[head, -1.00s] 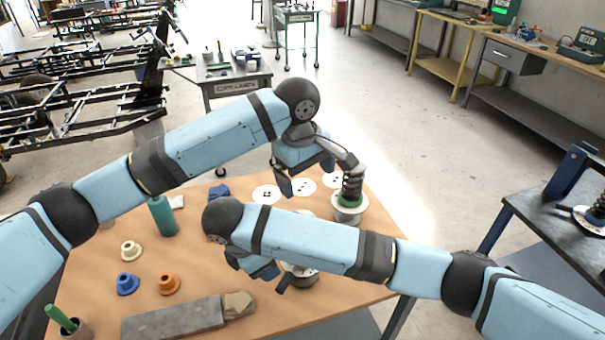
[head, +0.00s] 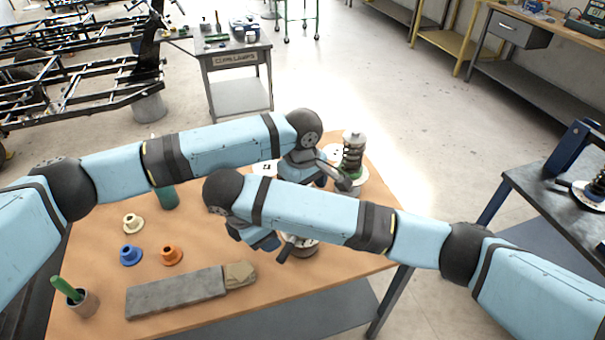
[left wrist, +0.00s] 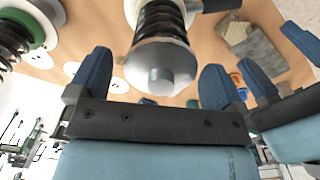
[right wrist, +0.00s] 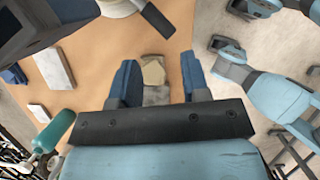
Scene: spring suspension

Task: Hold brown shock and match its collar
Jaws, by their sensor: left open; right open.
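A dark-coiled shock (head: 352,150) stands upright on a round pale base at the table's far right edge; a green collar shows at its foot in the left wrist view (left wrist: 38,25). A second shock (head: 303,248) is mostly hidden behind my right arm in the head view. In the left wrist view a shock with a silver cap (left wrist: 160,68) lies between the spread fingers of my left gripper (left wrist: 155,82), with no grip visible. My right gripper (right wrist: 157,80) is open and empty above the table. Loose collars are cream (head: 133,223), blue (head: 130,256) and orange (head: 171,255).
A grey block (head: 175,293) and tan stone (head: 240,273) lie at the front. A cup (head: 83,303) with a green-handled tool stands front left.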

